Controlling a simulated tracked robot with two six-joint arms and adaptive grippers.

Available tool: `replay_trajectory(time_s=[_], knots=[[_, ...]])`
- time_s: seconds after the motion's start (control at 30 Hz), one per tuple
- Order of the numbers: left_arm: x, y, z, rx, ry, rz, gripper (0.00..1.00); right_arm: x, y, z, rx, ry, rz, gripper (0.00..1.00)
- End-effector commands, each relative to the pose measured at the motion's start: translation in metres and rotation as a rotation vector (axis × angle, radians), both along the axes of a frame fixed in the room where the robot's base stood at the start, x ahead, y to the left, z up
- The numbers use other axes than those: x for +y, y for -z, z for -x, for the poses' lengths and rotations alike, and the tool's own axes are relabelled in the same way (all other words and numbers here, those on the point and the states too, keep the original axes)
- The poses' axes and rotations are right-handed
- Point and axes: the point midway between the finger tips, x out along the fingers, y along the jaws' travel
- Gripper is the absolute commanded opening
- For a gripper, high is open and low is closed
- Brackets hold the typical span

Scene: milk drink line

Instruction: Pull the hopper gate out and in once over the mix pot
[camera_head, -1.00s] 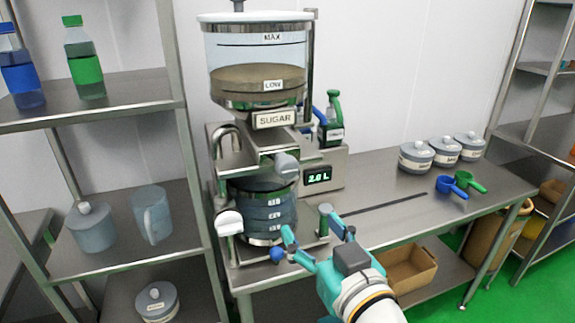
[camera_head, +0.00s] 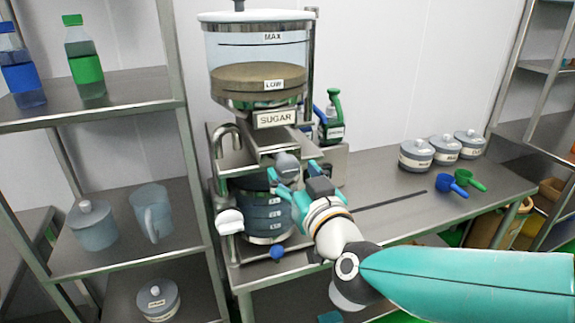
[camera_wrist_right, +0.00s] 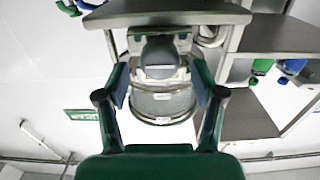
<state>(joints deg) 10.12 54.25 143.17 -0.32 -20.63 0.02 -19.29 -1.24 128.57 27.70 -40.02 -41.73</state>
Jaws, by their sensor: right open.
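The sugar hopper (camera_head: 258,85) stands over the banded grey mix pot (camera_head: 262,222). The hopper gate's rounded grey handle (camera_head: 287,162) sticks out toward me below the SUGAR label. My right gripper (camera_head: 294,174) is open at the handle, with one finger on either side. In the right wrist view, which looks upside down, the handle (camera_wrist_right: 160,55) lies centred between and just beyond the open fingertips (camera_wrist_right: 160,85). I cannot tell whether the fingers touch it. My gripper and forearm hide part of the pot's right side. My left gripper is not in view.
A blue knob (camera_head: 277,252) sits low in front of the pot. A display box (camera_head: 330,170) and a green-topped bottle (camera_head: 333,115) stand right of the hopper. Lidded tubs (camera_head: 416,155) and scoops (camera_head: 452,186) are farther right. A steel shelf (camera_head: 120,90) stands at left.

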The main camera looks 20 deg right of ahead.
Motion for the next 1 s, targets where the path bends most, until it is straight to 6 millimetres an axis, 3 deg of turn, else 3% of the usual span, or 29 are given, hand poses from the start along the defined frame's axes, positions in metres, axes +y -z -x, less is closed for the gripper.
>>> replay_trajectory(time_s=[0.23,0.6,1.0], knots=[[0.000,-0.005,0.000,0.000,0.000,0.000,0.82,0.001,0.000,-0.030,0.001,0.000,0.000,0.68],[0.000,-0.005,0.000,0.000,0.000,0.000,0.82,0.001,0.000,-0.034,0.000,0.000,-0.001,0.68],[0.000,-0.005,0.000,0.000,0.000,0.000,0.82,0.001,0.000,-0.034,0.000,0.000,0.000,0.03]])
